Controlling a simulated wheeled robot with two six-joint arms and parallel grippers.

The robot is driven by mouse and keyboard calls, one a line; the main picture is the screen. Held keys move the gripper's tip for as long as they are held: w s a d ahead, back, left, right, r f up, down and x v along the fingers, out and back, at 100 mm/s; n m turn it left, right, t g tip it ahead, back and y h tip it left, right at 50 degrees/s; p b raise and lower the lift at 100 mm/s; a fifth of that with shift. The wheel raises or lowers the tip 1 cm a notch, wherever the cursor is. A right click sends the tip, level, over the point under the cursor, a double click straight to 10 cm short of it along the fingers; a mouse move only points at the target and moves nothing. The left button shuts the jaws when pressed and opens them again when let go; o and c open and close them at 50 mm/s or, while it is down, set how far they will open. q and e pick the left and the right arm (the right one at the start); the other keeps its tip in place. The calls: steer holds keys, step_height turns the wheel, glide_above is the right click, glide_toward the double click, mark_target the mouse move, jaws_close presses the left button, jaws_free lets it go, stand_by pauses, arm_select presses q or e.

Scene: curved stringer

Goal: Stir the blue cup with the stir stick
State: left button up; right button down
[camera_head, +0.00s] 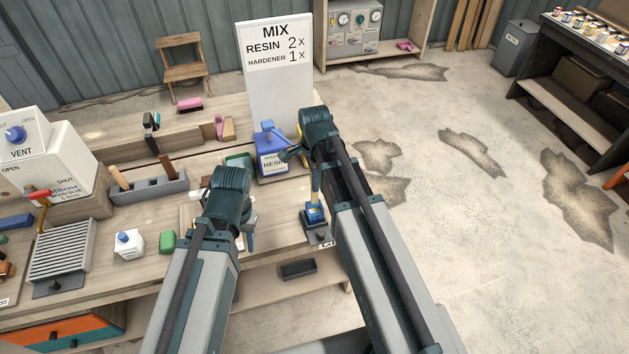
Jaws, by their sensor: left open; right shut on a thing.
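The blue cup (314,214) stands upright on a small dark platform (318,236) at the right end of the bench. A thin yellowish stir stick (316,182) stands nearly upright over the cup, its lower end at or inside the rim; I cannot tell how deep it reaches. My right gripper (303,159) is above the cup and shut on the stick, with the grip mostly hidden by my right wrist. My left gripper (246,238) is open, over the bench left of the cup, its fingers partly hidden by my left wrist.
A blue-topped resin container (272,164) stands close beside my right gripper, before the mix sign (275,75). A white hardener bottle (129,244), a green block (167,241) and a grey tool holder (150,190) stand to the left. Open floor lies right of the bench.

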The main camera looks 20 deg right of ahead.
mark_target(315, 202)
steer(key=shift+f+b, duration=4.1)
steer(key=shift+f, duration=0.25)
steer(key=shift+w, duration=0.2)
